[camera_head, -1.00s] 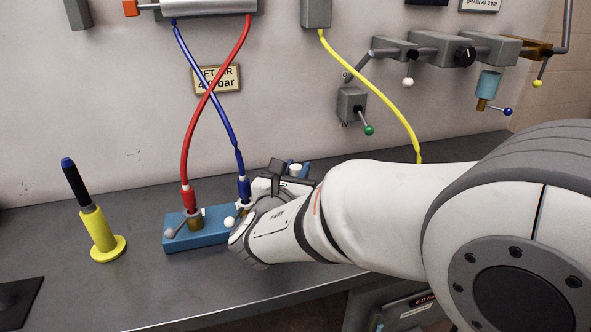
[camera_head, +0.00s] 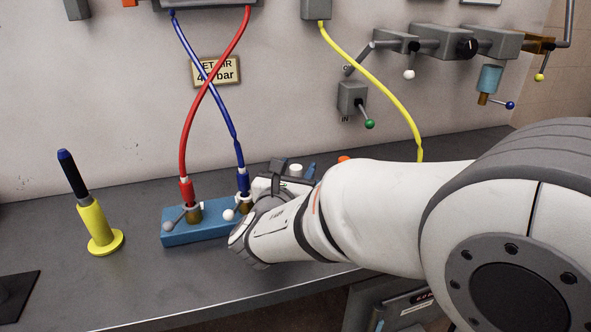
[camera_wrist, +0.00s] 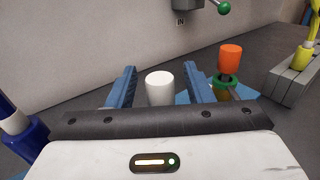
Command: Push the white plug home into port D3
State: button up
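The white plug (camera_wrist: 160,88) stands upright between the two blue fingers of my gripper (camera_wrist: 160,90) in the wrist view. A gap shows on each side of it, so the gripper is open around it without visible contact. In the head view only the top of the white plug (camera_head: 295,170) shows beside a blue finger, behind my wrist. The plug's lower end and the port under it are hidden by the gripper body. No D3 label is readable.
An orange plug (camera_wrist: 230,58) with a green collar stands right of the fingers. A grey block (camera_wrist: 291,82) with a yellow fitting is farther right. Left are a blue block (camera_head: 190,230) with red and blue hoses and a yellow stand (camera_head: 97,228).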

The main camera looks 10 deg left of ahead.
jog(key=s, duration=0.7)
jog(key=shift+s+a+p, duration=0.2)
jog(key=shift+s+p, duration=0.1)
jog(key=shift+s, duration=0.1)
jog(key=s+d+r+m+g+h+p, duration=0.15)
jog(key=d+m+g+h+p, duration=0.8)
jog(key=d+m, duration=1.2)
jog(key=s+d+r+m+g+y+p, duration=0.1)
jog(key=s+d+m+g+y+p, duration=0.1)
jog(key=s+d+m+y, duration=0.1)
jog(key=s+d+r+m+g+y+p, duration=0.1)
jog(key=s+d+m+g+y, duration=0.1)
jog(key=m, duration=0.4)
jog(key=s+d+r+m+g+y+p, duration=0.1)
jog(key=s+d+m+g+y+p, duration=0.1)
jog(key=s+m+y, duration=0.3)
jog(key=shift+s+d+r+p, duration=0.1)
jog(key=shift+d+r+p, duration=0.1)
jog(key=shift+d, duration=0.25)
jog(key=shift+s+d+r+p, duration=0.1)
jog(key=shift+d+r+p, duration=0.05)
jog(key=shift+d, duration=0.3)
